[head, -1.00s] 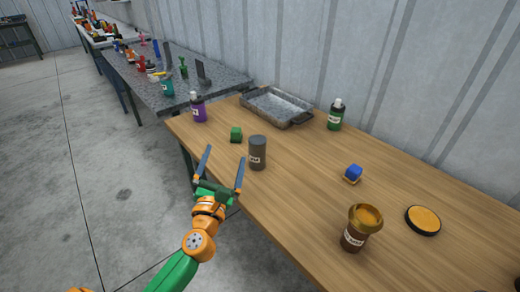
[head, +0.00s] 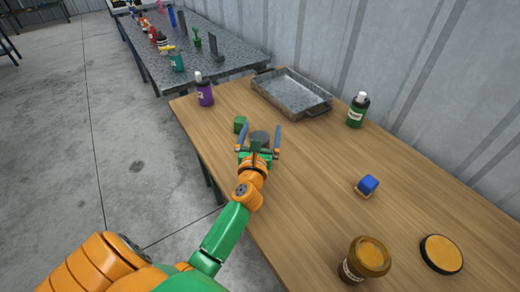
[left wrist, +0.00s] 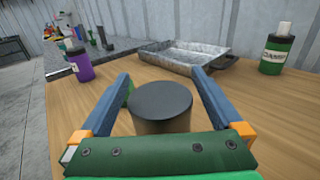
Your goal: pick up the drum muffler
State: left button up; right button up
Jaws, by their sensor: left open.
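The drum muffler is a dark grey upright cylinder (head: 260,136) on the wooden table. In the head view my left gripper (head: 259,137) hides most of it. In the left wrist view the drum muffler (left wrist: 161,108) stands between the two blue fingers of my left gripper (left wrist: 160,86), with its dark top facing up. The fingers are open, one on each side, and a gap shows on both sides at the top. The lower part of the drum is hidden by the gripper's green palm. My right gripper is not in view.
A green cube (head: 240,124) sits close beside the left finger. A metal tray (head: 322,108), purple bottle (head: 204,92) and green bottle (head: 357,111) stand farther back. The table's middle is clear.

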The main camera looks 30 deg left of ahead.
pick_arm(q)
jog(key=shift+s+r, duration=0.1)
jog(key=shift+s, duration=0.1)
jog(key=c, duration=1.4)
